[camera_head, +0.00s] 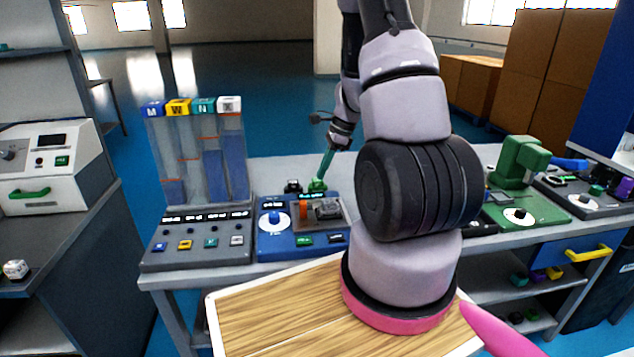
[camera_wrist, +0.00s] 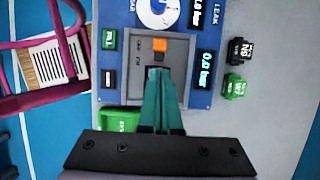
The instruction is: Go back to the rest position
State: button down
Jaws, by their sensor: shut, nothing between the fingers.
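My gripper (camera_head: 321,178) is at the end of my arm, over the far edge of the blue leak-test station (camera_head: 275,245). Its teal fingers are closed together with nothing between them; they also show in the wrist view (camera_wrist: 158,72). In that view they point at the grey recess (camera_wrist: 137,76) of the station, below an orange piece (camera_wrist: 160,45). I cannot tell how high above the station they are.
A grey dispenser with clear columns (camera_head: 213,165) stands left of the station. A green press (camera_head: 516,163) stands to the right. A wooden board (camera_head: 270,315) is in front.

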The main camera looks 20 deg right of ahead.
jog(key=shift+v, duration=0.75)
jog(key=s+a+r+n+t, duration=0.15)
jog(key=a+r+n, duration=0.25)
jog(key=r, duration=0.5)
jog(key=s+a+r+n+t, duration=0.1)
jog(key=s+a+r+n, duration=0.2)
jog(key=r, duration=0.6)
jog(key=s+a+r+n+t+h, duration=0.2)
jog(key=s+a+r+n+t, duration=0.1)
jog(key=s+r+n, duration=0.7)
notch_tip(320, 180, up, 4)
jog(key=s+a, duration=0.1)
jog(key=s, duration=0.2)
jog(key=shift+a+f, duration=0.2)
jog(key=shift+a, duration=0.15)
